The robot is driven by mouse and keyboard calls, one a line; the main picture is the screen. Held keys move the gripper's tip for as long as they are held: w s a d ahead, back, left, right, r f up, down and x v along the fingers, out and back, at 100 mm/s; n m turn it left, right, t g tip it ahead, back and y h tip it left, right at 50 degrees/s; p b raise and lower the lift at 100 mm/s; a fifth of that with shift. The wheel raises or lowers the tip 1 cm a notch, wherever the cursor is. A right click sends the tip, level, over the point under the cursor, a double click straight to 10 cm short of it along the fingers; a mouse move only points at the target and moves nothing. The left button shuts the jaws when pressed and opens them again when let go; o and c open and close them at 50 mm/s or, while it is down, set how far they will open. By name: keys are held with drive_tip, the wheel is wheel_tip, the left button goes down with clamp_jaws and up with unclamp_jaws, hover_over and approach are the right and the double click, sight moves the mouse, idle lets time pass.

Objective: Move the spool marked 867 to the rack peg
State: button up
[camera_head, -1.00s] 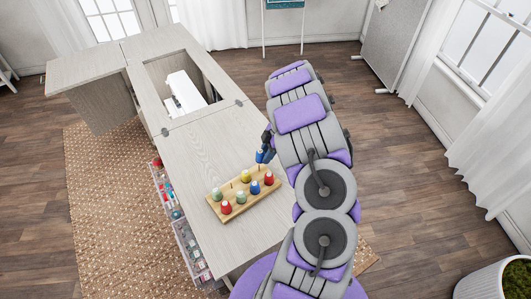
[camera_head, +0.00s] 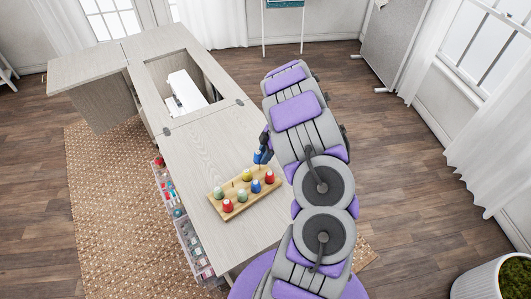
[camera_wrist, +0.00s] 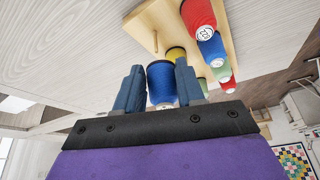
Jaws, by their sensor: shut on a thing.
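My gripper (camera_wrist: 157,90) is shut on a blue spool (camera_wrist: 162,84), which sits between its two dark blue fingers. No number can be read on it. In the head view, my gripper (camera_head: 263,152) is just beyond the far right end of the wooden rack (camera_head: 238,212), over the cabinet top. The rack carries several spools in red, green, yellow and another blue (camera_head: 256,186). A bare wooden peg (camera_wrist: 155,41) stands on the rack in the wrist view, near the yellow spool (camera_wrist: 177,54). The held spool appears apart from the rack.
The pale wooden cabinet top (camera_head: 205,150) is clear beyond the rack. A white sewing machine (camera_head: 184,92) sits in the cabinet's opening. Clear drawers (camera_head: 193,248) with coloured items stand out along the left side. The red spool (camera_wrist: 198,14) and rack blue spool (camera_wrist: 211,48) stand close together.

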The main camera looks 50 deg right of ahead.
drive_tip(key=shift+a+f, duration=0.15)
drive_tip(key=shift+a, duration=0.1)
drive_tip(key=shift+d+f+p, duration=0.35)
drive_tip(key=shift+d+f, duration=0.1)
drive_tip(key=shift+f, duration=0.2)
drive_tip(key=shift+a, duration=0.1)
drive_tip(key=shift+a, duration=0.2)
drive_tip(key=shift+d+p, duration=0.5)
drive_tip(key=shift+d, duration=0.05)
drive_tip(key=shift+a, duration=0.15)
drive_tip(key=shift+f, duration=1.55)
idle(0.5)
